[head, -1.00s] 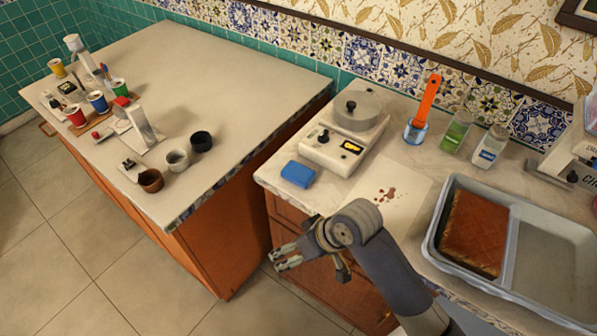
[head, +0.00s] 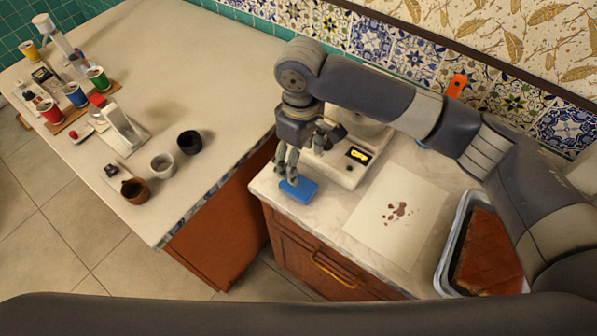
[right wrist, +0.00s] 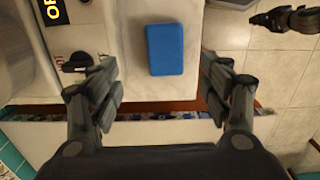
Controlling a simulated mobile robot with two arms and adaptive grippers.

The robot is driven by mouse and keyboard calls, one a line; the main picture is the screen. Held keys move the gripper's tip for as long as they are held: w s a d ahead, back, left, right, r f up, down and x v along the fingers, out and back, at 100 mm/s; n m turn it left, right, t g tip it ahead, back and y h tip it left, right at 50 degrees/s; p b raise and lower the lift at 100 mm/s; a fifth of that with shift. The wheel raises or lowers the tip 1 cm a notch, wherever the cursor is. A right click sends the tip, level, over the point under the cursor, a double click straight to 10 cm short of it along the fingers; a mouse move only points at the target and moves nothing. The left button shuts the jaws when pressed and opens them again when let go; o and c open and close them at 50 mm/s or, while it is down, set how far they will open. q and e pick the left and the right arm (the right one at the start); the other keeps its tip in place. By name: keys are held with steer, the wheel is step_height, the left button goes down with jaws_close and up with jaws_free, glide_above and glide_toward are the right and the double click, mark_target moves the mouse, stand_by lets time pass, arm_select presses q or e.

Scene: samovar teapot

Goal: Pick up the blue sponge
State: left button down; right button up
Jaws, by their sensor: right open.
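The blue sponge (head: 300,191) lies flat near the front left corner of the right counter, in front of the white scale-like device. My right gripper (head: 287,172) is open and points down just above the sponge, its fingers covering part of it. In the right wrist view, the sponge (right wrist: 165,49) lies between the lines of the two spread fingers, and the gripper is empty. I cannot tell the exact height gap. Another dark gripper, apparently my left one (right wrist: 286,19), shows at the upper right of that view.
The white device (head: 345,165) with a knob and lit display stands close behind the sponge. A stained sheet (head: 385,235) lies to the right, then a tray (head: 447,262) with brown cake. A gap separates the left counter (head: 215,75), which holds cups.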

mark_target(300, 185)
steer(key=f, duration=0.1)
steer(key=s+f, duration=0.1)
steer(key=f, duration=0.1)
steer(key=shift+s+f, duration=0.1)
steer(key=shift+f, duration=0.05)
steer(key=shift+f+p, duration=0.25)
steer(key=shift+p, duration=0.05)
steer(key=f, duration=0.1)
steer(key=f+p, duration=0.1)
steer(key=f, duration=0.2)
steer(key=shift+w+a+f, duration=0.2)
steer(key=shift+w, duration=0.05)
steer(key=shift+f, duration=0.45)
steer(key=shift+c, duration=0.6)
steer(key=c, duration=0.4)
arm_select(q)
steer(key=s+r+g, duration=0.1)
steer(key=s, duration=0.5)
steer(key=shift+s+r, duration=0.35)
steer(key=shift+s, duration=0.05)
arm_select(e)
steer(key=c, duration=0.5)
